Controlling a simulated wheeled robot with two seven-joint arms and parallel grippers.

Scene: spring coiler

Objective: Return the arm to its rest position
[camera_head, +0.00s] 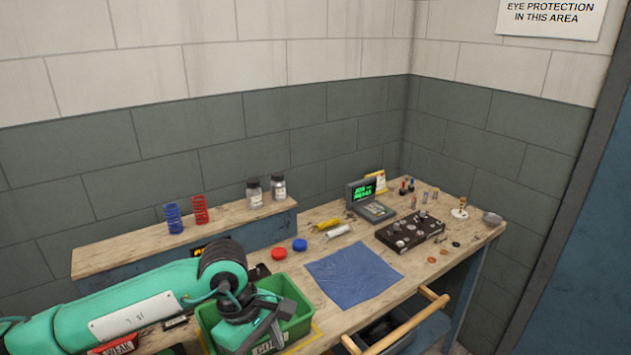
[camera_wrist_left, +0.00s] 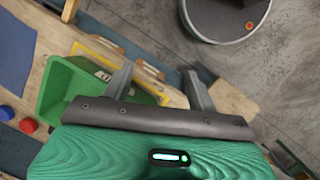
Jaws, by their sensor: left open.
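My left arm (camera_head: 130,310) comes in from the left and reaches over the bench. Its gripper (camera_head: 265,325) is over the green bin (camera_head: 305,323), overlapping it in the head view. In the left wrist view my left gripper (camera_wrist_left: 160,82) has its two fingers spread wide, with nothing between them. The green bin also shows there on the left (camera_wrist_left: 68,85), partly behind the gripper. I cannot tell how high the fingers are above its rim. The bin's inside is mostly hidden by the gripper. My right gripper is in neither view.
A blue cloth (camera_head: 352,275) lies right of the bin. Red (camera_head: 279,253) and blue (camera_head: 299,244) discs lie behind it. Blue (camera_head: 174,219) and red (camera_head: 200,210) springs stand on the shelf (camera_head: 130,243). A wooden-handled container (camera_head: 415,333) is at the bench's front.

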